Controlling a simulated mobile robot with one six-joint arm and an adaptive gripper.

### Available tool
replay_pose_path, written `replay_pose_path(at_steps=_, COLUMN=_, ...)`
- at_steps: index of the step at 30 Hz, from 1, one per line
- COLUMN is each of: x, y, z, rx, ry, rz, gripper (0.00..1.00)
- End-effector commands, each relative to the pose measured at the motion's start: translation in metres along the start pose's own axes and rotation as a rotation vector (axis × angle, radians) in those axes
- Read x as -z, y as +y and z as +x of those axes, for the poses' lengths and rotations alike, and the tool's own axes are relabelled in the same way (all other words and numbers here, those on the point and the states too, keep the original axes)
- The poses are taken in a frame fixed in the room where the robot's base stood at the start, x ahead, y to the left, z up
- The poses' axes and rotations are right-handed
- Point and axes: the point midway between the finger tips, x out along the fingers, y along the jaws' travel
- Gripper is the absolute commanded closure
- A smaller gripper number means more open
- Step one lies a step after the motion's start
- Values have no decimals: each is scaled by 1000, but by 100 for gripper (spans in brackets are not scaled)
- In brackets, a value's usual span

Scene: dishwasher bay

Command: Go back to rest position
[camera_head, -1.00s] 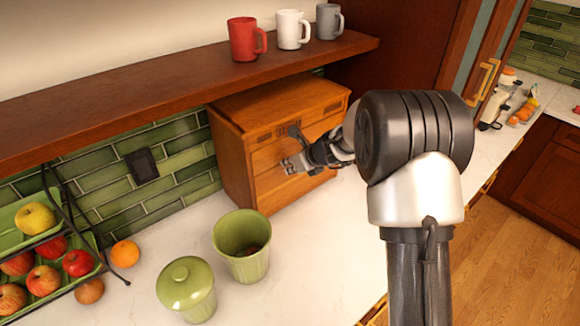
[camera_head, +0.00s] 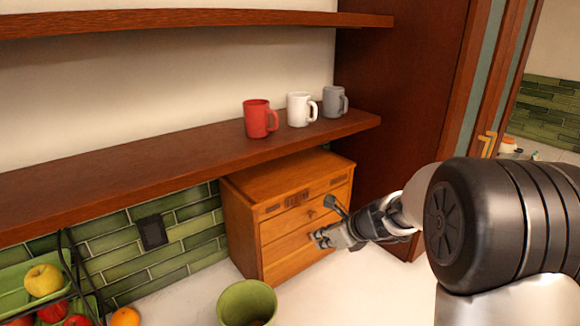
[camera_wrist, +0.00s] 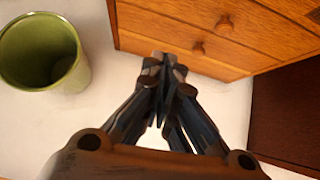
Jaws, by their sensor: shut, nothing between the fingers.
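My gripper (camera_head: 322,238) is in front of the wooden drawer box (camera_head: 290,220) on the counter in the head view. Its fingers are together and hold nothing. In the wrist view, my gripper (camera_wrist: 165,62) points toward the lower edge of the drawer box (camera_wrist: 215,30), whose round knobs show. I cannot tell whether the fingertips touch the box. My arm reaches in from the right side of the head view.
A green canister (camera_head: 247,305) stands open on the white counter, left of my gripper. A red mug (camera_head: 258,120), a white mug (camera_head: 299,110) and a grey mug (camera_head: 333,103) stand on the shelf (camera_head: 170,165) above. A fruit rack (camera_head: 15,282) is at lower left.

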Motion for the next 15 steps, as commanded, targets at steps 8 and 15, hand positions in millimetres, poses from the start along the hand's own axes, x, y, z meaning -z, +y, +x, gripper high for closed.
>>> replay_pose_path(at_steps=8, x=12, y=97, z=-80, rx=-98, ry=54, rz=-788, gripper=100)
replay_pose_path(at_steps=15, x=87, y=175, z=-152, rx=-223, ry=170, rz=-1595, gripper=100)
